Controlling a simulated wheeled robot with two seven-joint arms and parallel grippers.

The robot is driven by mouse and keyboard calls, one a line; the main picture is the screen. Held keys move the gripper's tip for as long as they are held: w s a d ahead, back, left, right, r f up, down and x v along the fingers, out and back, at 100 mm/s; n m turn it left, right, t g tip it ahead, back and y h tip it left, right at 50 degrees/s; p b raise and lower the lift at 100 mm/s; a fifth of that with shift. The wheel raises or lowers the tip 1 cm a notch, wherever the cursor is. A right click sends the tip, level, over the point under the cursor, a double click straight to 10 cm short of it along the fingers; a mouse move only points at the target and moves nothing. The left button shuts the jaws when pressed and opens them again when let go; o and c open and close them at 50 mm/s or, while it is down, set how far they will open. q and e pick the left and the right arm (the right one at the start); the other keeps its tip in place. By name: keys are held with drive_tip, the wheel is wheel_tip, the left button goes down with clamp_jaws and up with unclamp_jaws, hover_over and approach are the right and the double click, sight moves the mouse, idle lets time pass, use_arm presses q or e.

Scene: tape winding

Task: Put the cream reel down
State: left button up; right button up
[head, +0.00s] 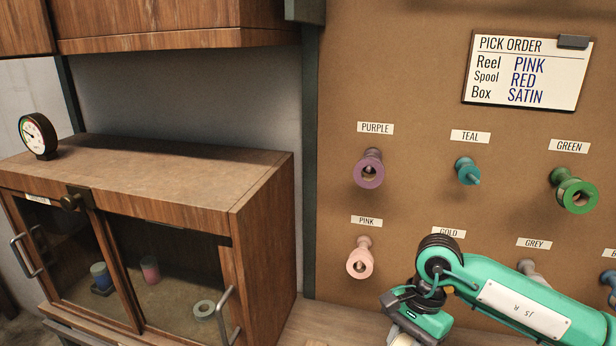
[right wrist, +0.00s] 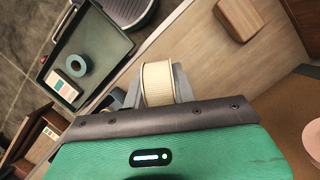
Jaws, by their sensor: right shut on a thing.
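The cream reel (right wrist: 158,83) sits between the fingers of my right gripper (right wrist: 152,88) in the right wrist view, and the gripper is shut on it. A pale wooden surface (right wrist: 215,75) shows beyond the reel; I cannot tell whether the reel touches it. In the head view my right gripper is at the bottom edge, with a small part of the cream reel (head: 403,341) showing below it and the rest cut off. My left gripper is in neither view.
A dark tray (right wrist: 119,48) holds a teal ring (right wrist: 76,64) and a small box (right wrist: 62,87). A wooden block (right wrist: 238,18) lies on the wooden surface. Reels hang on the pegboard (head: 420,170), including a pink one (head: 360,262). A glass-fronted cabinet (head: 260,200) stands left.

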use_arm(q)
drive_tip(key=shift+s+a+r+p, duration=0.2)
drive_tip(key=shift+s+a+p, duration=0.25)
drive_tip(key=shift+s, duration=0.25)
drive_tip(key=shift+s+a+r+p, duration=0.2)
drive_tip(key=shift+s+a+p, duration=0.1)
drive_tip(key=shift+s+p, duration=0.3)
use_arm(e)
drive_tip(key=s+d+f+n+g+h, duration=0.1)
drive_tip(key=s+d+f+n+h, duration=0.1)
drive_tip(key=n, duration=0.8)
drive_tip(key=shift+s+d+f+h, duration=0.3)
drive_tip(key=shift+s+d+f, duration=0.2)
drive_tip(key=shift+d+f, duration=0.55)
drive_tip(key=shift+r, duration=0.1)
